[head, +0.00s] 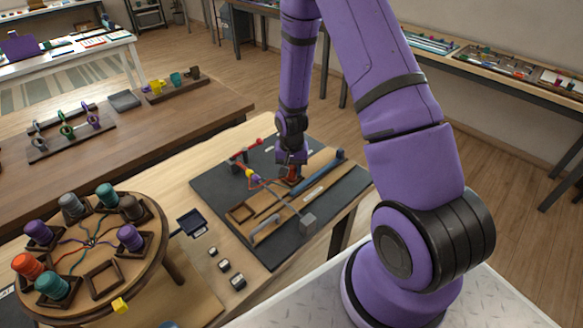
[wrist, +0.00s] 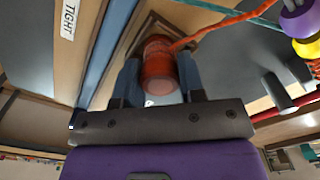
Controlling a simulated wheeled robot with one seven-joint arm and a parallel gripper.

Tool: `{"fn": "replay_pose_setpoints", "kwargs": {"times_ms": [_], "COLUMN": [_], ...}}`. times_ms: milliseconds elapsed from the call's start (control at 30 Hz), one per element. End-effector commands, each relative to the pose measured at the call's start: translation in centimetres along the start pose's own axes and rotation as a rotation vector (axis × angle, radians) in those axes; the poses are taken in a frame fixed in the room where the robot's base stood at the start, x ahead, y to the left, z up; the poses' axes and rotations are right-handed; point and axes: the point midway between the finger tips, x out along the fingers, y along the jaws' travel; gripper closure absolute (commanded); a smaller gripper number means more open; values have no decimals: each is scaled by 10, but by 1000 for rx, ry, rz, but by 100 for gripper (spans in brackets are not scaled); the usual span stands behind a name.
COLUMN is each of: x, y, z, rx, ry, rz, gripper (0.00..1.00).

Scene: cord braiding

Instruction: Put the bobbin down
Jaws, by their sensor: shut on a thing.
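My gripper (head: 290,168) is over the dark board (head: 213,185) on the wooden bench. In the wrist view, its two blue-grey fingers (wrist: 159,85) are shut on an orange-red bobbin (wrist: 158,62). The bobbin also shows small beneath my gripper in the head view (head: 292,174). An orange cord (wrist: 215,27) runs from it to the upper right. A square wooden frame (wrist: 200,15) shows behind the bobbin. I cannot tell whether the bobbin touches its base.
A blue rail (head: 322,170) and a "TIGHT" label (wrist: 69,18) lie beside the bobbin. A round stand (head: 140,270) holds several bobbins in square holders, with one empty holder (head: 103,280). A grey block (head: 308,222) stands near.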

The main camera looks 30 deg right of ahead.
Motion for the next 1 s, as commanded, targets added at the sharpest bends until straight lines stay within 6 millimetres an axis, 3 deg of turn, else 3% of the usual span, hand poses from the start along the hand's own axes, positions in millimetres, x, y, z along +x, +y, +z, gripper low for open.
{"fn": "replay_pose_setpoints", "kwargs": {"times_ms": [67, 100, 200, 600, 1000], "x": [2, 2, 2, -6, -70], "y": [0, 0, 0, 0, 0], "z": [0, 0, 0, 0, 0], "rx": [0, 0, 0, 0, 0], "ry": [0, 0, 0, 1, 4], "rz": [0, 0, 0, -1, -2], "gripper": [88, 57, 38, 38, 38]}}
